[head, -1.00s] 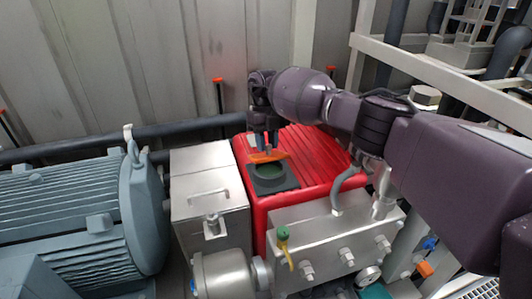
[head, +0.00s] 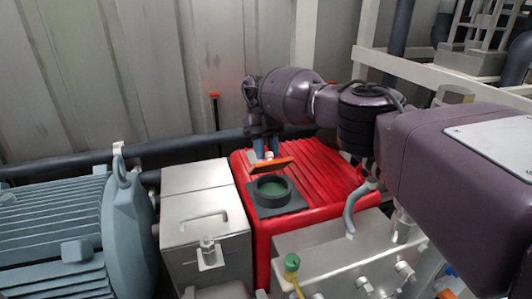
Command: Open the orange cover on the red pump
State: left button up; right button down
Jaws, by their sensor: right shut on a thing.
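The red pump (head: 329,178) has a ribbed top and stands in the middle of the head view. On its top left is a dark square plate with a round black collar (head: 273,190), with a green surface inside it. The orange cover (head: 271,166) stands tilted up at the back edge of the collar, and the opening shows. My right gripper (head: 265,150) points down behind the cover and is shut on it; the fingertips are partly hidden. My left gripper is not in view.
A grey-blue ribbed motor (head: 58,220) and a metal box with a handle (head: 205,237) stand to the left. A steel block with a green-capped valve (head: 291,263) is in front. A dark pipe (head: 185,146) and a panelled wall are behind.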

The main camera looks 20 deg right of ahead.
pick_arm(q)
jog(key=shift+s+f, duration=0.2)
pick_arm(e)
jog(key=shift+f, duration=0.1)
jog(key=c, duration=0.8)
grip_release()
jog(key=shift+c, duration=0.2)
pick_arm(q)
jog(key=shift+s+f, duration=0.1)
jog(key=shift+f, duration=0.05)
